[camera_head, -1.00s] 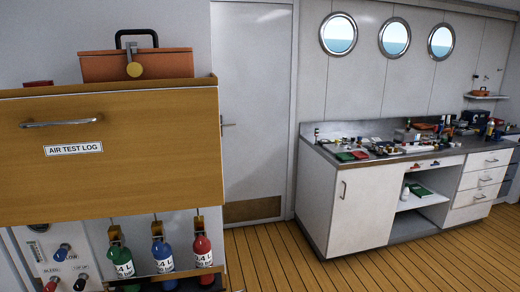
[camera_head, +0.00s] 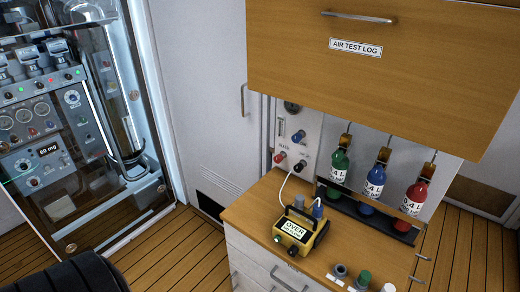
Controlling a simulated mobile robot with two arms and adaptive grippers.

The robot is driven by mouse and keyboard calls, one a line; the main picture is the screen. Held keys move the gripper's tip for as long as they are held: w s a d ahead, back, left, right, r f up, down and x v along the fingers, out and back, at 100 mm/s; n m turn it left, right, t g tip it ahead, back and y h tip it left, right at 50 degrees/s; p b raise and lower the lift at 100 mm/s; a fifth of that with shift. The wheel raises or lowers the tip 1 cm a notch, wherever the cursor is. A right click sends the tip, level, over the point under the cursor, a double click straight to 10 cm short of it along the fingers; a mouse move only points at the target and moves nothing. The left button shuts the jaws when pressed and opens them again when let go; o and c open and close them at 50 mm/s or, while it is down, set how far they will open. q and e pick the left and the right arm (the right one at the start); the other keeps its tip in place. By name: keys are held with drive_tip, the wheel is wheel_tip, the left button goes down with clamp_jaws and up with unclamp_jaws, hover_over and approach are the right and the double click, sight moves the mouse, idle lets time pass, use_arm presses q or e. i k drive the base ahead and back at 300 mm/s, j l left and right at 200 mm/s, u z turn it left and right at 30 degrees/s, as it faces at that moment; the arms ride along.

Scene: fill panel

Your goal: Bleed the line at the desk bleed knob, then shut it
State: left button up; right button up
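A pale wall panel (camera_head: 308,128) stands above the desk (camera_head: 262,203). It carries a blue knob (camera_head: 298,136), a red knob (camera_head: 280,157) and a dark knob (camera_head: 300,166). Small labels sit near the knobs but are too small to read surely, so I cannot tell which is the bleed knob. A thin white line (camera_head: 284,186) runs from the panel's lower part down to a yellow meter (camera_head: 299,233) on the desk. The meter's display reads "OVER" with a smaller line below. Neither gripper is in view.
A wooden cabinet door (camera_head: 390,60) marked "AIR TEST LOG" overhangs the desk. Green (camera_head: 340,165), blue (camera_head: 374,182) and red (camera_head: 415,197) bottles stand in a dark rack right of the panel. A glass-fronted instrument cabinet (camera_head: 135,150) is at left. Small capped items line the desk's front.

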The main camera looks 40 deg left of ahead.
sight(277, 159)
drive_tip(key=u, duration=1.05)
drive_tip(key=k+j, duration=0.05)
